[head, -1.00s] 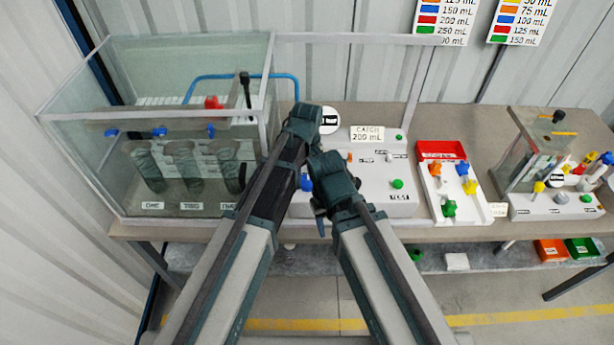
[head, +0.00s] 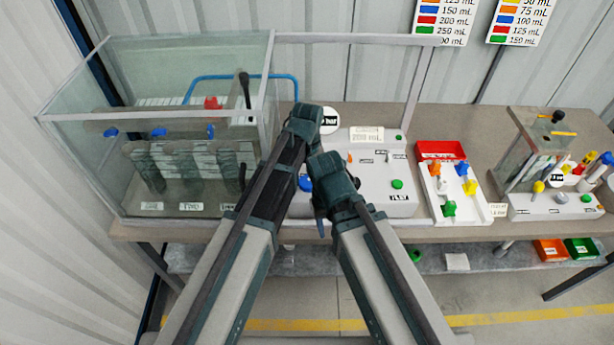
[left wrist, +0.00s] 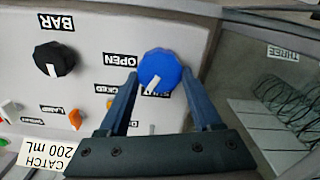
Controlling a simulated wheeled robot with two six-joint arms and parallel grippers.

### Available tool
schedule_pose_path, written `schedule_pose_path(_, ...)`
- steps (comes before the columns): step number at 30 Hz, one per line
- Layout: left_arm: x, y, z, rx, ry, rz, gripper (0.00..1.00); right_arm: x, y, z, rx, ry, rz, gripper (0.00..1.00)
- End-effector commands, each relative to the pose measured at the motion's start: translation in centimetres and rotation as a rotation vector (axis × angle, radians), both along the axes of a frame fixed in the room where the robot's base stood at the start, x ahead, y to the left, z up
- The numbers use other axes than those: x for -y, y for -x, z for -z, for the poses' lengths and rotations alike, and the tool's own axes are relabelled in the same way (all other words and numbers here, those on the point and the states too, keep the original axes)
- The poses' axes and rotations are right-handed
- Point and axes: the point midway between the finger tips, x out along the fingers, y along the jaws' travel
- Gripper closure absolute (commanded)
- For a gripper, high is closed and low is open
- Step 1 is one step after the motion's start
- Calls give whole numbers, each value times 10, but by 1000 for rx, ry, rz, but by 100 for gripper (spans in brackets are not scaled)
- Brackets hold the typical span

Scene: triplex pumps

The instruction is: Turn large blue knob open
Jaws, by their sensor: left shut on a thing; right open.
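The large blue knob (left wrist: 159,70) sits on a light grey panel in the left wrist view. Its white pointer mark aims down and slightly left, toward a partly covered label below it. The OPEN label (left wrist: 122,60) is left of the knob. My left gripper (left wrist: 160,76) has one finger on each side of the knob and is shut on it. In the head view the blue knob (head: 306,184) shows between my two arms, and my left fingers are hidden. My right gripper (head: 321,222) is open, pointing down in front of the panel, its fingers only partly visible.
A glass tank (head: 120,80) with three dark columns stands at left. A black knob (left wrist: 54,59) marked BAR is on the same panel. A red tray (head: 440,150), a white board with coloured knobs (head: 466,207) and a smaller pump rig (head: 535,208) stand right on the bench.

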Motion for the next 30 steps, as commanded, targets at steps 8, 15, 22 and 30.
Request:
schedule_pose_path(8,2,0,0,0,0,264,90,0,0,0,0,0,0,50)
schedule_pose_path(15,3,0,0,0,0,491,90,0,0,0,0,0,0,50)
schedule_pose_path(22,4,1,0,0,0,706,90,0,0,0,0,0,0,50)
schedule_pose_path(30,5,1,0,0,0,919,90,0,0,0,0,0,0,50)
